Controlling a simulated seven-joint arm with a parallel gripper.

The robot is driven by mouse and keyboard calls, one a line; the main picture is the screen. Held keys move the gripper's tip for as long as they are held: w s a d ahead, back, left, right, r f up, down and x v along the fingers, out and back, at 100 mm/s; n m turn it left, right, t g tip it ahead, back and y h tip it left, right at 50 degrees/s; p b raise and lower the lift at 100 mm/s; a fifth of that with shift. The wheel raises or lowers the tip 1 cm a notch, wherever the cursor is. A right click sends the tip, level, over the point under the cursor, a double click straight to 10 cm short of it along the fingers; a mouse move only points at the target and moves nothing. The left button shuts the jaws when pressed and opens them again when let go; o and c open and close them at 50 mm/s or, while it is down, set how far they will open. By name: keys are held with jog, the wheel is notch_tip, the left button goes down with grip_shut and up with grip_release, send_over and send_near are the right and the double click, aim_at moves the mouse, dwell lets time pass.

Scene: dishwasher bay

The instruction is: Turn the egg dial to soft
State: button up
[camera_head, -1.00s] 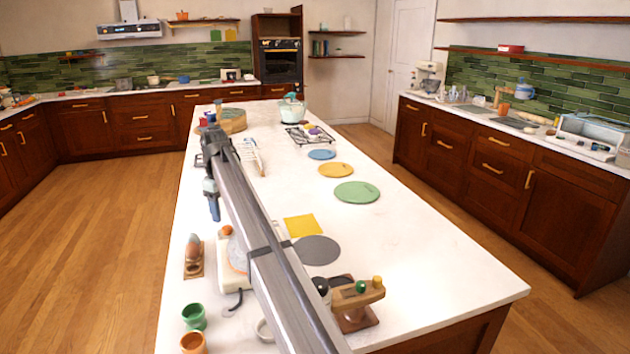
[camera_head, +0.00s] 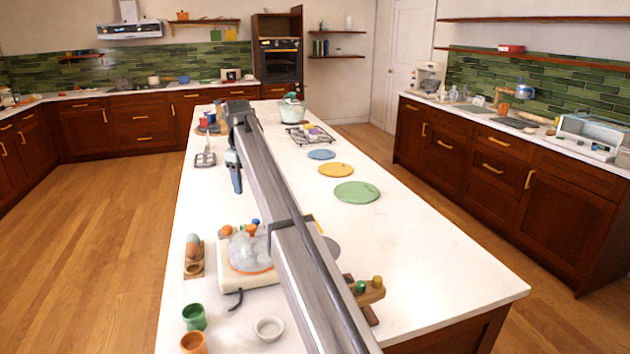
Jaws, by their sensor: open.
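The egg cooker stands on the near left of the white island. It has a white base (camera_head: 237,283), a clear dome (camera_head: 250,252) and an orange knob (camera_head: 251,230) on top. A dark cord or lever curls from its front left. Its egg dial and the dial's marks cannot be made out; my arm covers the area to the right. My gripper (camera_head: 236,188) hangs beneath the far end of my arm, beyond the cooker and apart from it. Its jaws are small here, open, with nothing visible in them.
A wooden holder with an egg (camera_head: 194,250), a green cup (camera_head: 194,317), an orange cup (camera_head: 193,343) and a white bowl (camera_head: 269,329) are near the cooker. A wooden stand with coloured knobs (camera_head: 368,290) is right of my arm.

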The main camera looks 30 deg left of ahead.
jog(key=w+d+f+m+t, duration=0.1)
jog(key=w+d+f+m, duration=0.1)
jog(key=w+d, duration=1.2)
jog(key=shift+w+d+f, duration=0.15)
jog(key=shift+w+f, duration=0.5)
jog(key=shift+w, duration=0.4)
